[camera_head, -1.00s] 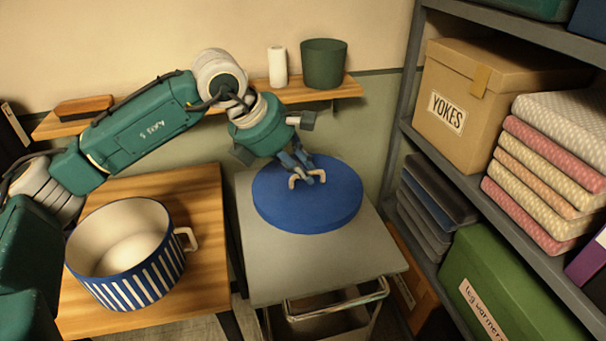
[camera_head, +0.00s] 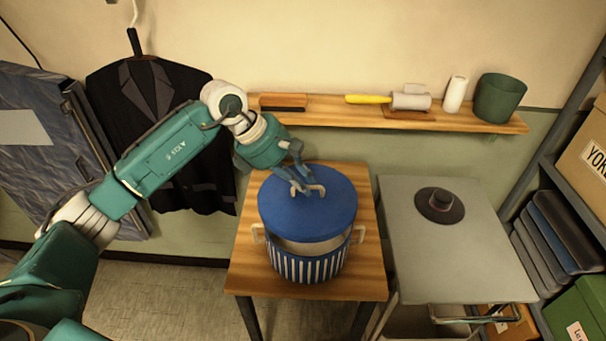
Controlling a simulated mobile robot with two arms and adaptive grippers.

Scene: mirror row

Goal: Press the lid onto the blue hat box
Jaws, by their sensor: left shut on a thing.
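The hat box (camera_head: 308,268) is round with blue and white stripes and a pale handle on each side. It stands upright on the wooden table. My left gripper (camera_head: 308,189) is shut on the round blue lid (camera_head: 300,220), at the lid's middle. The lid is over the back part of the box, and the pale inside of the box shows in front of it. I cannot tell whether the lid touches the back rim. My right gripper is not in view.
A small dark hat (camera_head: 439,204) lies on the grey table (camera_head: 410,260) to the right. A wall shelf (camera_head: 350,120) behind holds a lint roller (camera_head: 410,100), a brush and a green pot (camera_head: 498,97). A dark jacket (camera_head: 160,140) hangs at the left.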

